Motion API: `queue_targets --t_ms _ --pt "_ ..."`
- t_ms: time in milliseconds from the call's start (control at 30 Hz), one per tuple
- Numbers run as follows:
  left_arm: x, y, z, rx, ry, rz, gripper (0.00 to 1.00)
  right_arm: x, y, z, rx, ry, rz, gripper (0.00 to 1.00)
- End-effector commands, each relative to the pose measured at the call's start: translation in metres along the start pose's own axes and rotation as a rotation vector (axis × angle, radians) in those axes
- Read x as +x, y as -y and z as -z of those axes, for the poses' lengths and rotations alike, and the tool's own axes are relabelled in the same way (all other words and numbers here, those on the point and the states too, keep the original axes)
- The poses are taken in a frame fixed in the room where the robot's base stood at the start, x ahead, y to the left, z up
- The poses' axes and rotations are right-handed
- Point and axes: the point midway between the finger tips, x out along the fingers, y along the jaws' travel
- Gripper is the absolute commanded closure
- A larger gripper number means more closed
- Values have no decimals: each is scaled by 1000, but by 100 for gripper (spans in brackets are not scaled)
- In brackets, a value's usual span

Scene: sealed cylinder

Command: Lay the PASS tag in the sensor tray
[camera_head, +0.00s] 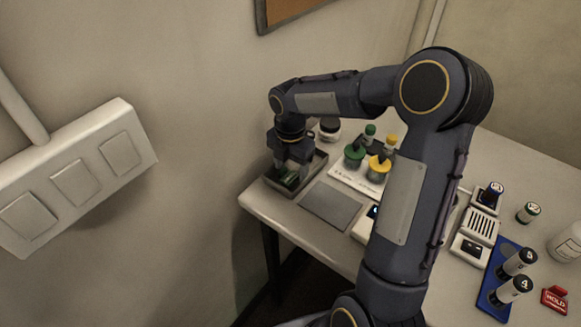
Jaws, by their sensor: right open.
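The dark sensor tray (313,172) sits at the table's left corner. A small green tag (291,178), which looks like the PASS tag, lies in the tray, partly hidden by my right gripper; its lettering cannot be read. My right gripper (290,173) points down into the tray with its fingers open around the green tag. Whether a finger touches the tag cannot be told. My left gripper is not in view.
A grey mat (331,205) lies beside the tray. Green (354,156) and yellow (378,168) holders stand behind. A blue rack (493,283) with labelled cylinders and a red HOLD tag (555,298) are at the right. My right arm hides the table's middle.

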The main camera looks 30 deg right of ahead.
Motion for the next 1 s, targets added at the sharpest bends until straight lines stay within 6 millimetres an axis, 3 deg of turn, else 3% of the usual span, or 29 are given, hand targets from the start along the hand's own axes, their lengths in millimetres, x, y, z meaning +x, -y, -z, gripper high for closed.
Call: queue_targets --t_ms 400,733,867,1000 --pt "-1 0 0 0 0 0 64 -85 -1 0 -1 2 -6 38" --pt "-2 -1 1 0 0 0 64 -120 6 5 54 0 -17 38" --pt "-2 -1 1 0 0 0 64 -133 37 25 316 -15 -84 38" --pt "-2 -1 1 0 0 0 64 -137 91 64 819 -113 -196 38"
